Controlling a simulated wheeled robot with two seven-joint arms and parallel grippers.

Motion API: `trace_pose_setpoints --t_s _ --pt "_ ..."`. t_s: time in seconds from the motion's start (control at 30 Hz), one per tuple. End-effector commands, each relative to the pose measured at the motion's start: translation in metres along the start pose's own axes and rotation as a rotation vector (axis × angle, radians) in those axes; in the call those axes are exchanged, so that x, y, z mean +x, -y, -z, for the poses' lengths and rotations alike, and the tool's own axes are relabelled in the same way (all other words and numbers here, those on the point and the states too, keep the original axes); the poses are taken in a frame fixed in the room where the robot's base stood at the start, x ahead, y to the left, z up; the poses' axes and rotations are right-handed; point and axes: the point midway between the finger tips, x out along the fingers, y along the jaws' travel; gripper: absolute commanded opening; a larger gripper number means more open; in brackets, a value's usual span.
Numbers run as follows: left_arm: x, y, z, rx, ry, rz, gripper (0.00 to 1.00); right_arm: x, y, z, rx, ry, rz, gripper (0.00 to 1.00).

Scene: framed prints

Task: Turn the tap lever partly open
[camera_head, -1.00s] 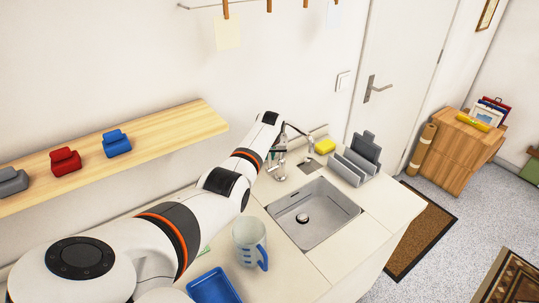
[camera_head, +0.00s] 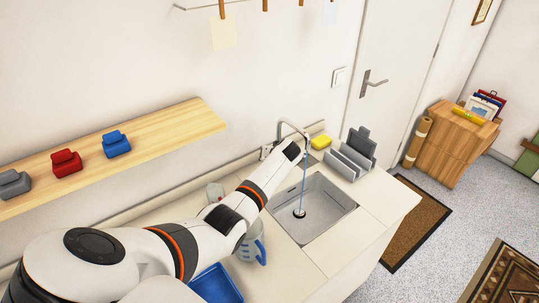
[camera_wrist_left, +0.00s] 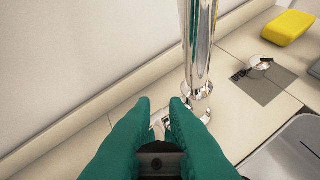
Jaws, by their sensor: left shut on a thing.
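The chrome tap stands at the back of the sink (camera_head: 335,205); its spout (camera_head: 292,125) arches over the basin in the head view. A thin blue water stream (camera_head: 304,185) runs from the spout to the drain. In the left wrist view the shiny tap column (camera_wrist_left: 197,45) rises just beyond my left gripper (camera_wrist_left: 161,106). Its green fingers are shut on the tap lever (camera_wrist_left: 158,122), a small chrome part mostly hidden between them. In the head view my left wrist covers much of the tap body. My right gripper is not in view.
A yellow sponge (camera_head: 321,142) and a grey rack (camera_head: 350,160) stand right of the tap. A measuring jug (camera_head: 250,245) and blue tray (camera_head: 217,284) sit below my left arm. A wooden shelf (camera_head: 160,135) is on the wall at left.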

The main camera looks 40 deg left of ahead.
Motion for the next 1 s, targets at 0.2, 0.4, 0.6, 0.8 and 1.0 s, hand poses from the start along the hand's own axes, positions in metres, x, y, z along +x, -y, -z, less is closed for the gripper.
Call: trace_pose_setpoints --t_s 0.2,0.4,0.6,0.8,1.0 --pt "0.0 0.006 0.009 0.023 0.091 -0.053 0.0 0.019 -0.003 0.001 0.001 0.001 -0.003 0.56" --pt "-0.003 0.007 0.01 0.032 0.129 -0.079 0.0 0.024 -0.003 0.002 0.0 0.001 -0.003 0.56" --pt "-0.003 0.007 0.01 0.035 0.137 -0.085 0.0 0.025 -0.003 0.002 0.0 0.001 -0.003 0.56" --pt "-0.003 0.007 0.01 0.035 0.137 -0.085 0.0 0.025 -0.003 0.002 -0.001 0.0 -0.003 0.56" --pt "-0.003 0.007 0.01 0.035 0.136 -0.085 0.35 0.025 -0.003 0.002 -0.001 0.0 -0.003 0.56"
